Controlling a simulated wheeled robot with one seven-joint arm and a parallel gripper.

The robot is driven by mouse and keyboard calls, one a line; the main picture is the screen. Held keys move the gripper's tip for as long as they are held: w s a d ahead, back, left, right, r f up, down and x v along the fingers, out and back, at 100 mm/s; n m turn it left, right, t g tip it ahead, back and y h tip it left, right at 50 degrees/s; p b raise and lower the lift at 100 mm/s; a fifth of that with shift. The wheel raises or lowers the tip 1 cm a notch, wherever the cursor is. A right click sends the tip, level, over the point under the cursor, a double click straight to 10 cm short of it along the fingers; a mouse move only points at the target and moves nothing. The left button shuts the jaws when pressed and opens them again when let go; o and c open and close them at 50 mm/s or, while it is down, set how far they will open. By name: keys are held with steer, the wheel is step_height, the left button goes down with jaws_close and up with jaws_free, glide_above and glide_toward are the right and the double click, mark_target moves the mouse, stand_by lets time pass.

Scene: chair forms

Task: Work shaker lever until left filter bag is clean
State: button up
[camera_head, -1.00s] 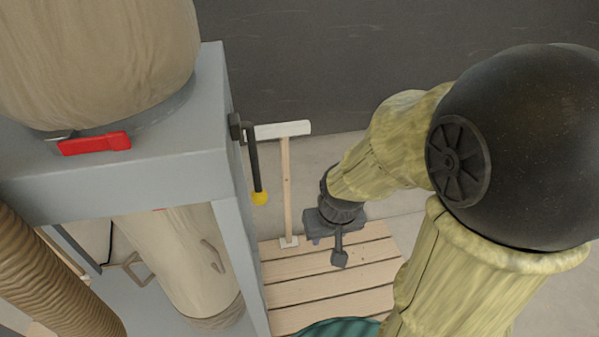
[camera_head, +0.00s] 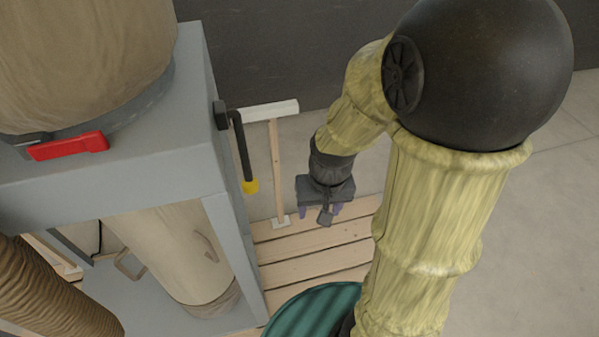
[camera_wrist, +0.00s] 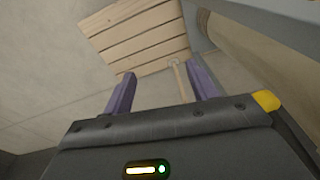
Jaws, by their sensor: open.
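The shaker lever (camera_head: 241,148) is a black bent bar on the right side of the grey frame, hanging down to a yellow grip. The yellow grip (camera_wrist: 266,100) also shows in the wrist view, right of my fingers and outside the jaws. A big tan filter bag (camera_head: 85,60) bulges above the frame at upper left; I cannot tell how clean it is. My gripper (camera_head: 320,211) is open and empty, pointing down, apart from the lever and to its right. Its two purple fingers stand spread in the wrist view (camera_wrist: 162,80).
A red clamp handle (camera_head: 68,146) sits under the big bag. A lower tan bag (camera_head: 180,250) hangs inside the grey frame (camera_head: 120,180). A wooden T-shaped tool (camera_head: 277,165) stands behind the lever. A slatted pallet (camera_head: 315,260) and a green round object (camera_head: 315,310) lie below.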

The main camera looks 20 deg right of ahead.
steer(key=m+g+y+p, duration=0.2)
steer(key=m+g, duration=0.1)
steer(key=m+t+y+p, duration=0.2)
steer(key=m+y+p, duration=0.5)
steer(key=m+y, duration=0.8)
glide_toward(250, 185)
steer(key=shift+w+d+f+n+y, duration=0.3)
steer(key=shift+w+d+f+n, duration=0.45)
steer(key=shift+d+f, duration=0.3)
steer(key=a, duration=1.2)
steer(key=shift+a, duration=0.1)
